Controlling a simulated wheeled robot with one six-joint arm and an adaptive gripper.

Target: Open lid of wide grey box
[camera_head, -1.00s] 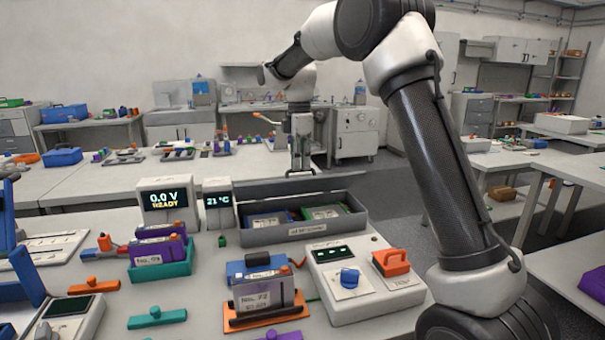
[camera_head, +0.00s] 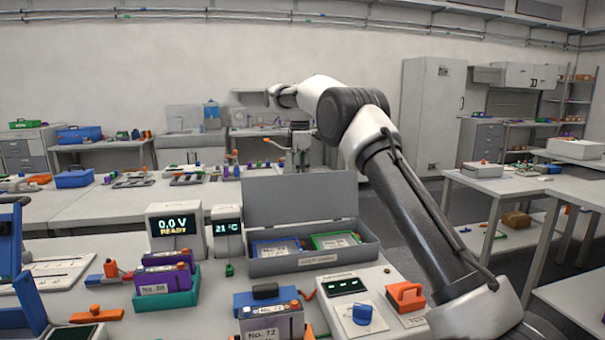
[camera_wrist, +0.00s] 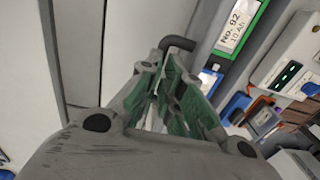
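The wide grey box (camera_head: 353,254) stands on the near bench with its front label facing me. Its lid (camera_head: 300,200) stands raised along the back edge, and the inside is in view. A blue-framed and a green-framed item (camera_head: 335,240) lie in it; the green one, labelled No. 92, also shows in the wrist view (camera_wrist: 235,30). My gripper (camera_head: 300,152) is at the lid's top edge, partly hidden behind it. In the wrist view its green-padded fingers (camera_wrist: 162,72) converge closely beside a dark bent handle (camera_wrist: 178,43). Whether they clasp the handle is unclear.
A voltage display (camera_head: 175,228) and a temperature display (camera_head: 227,230) stand left of the box. Another bench (camera_head: 120,200) lies behind.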

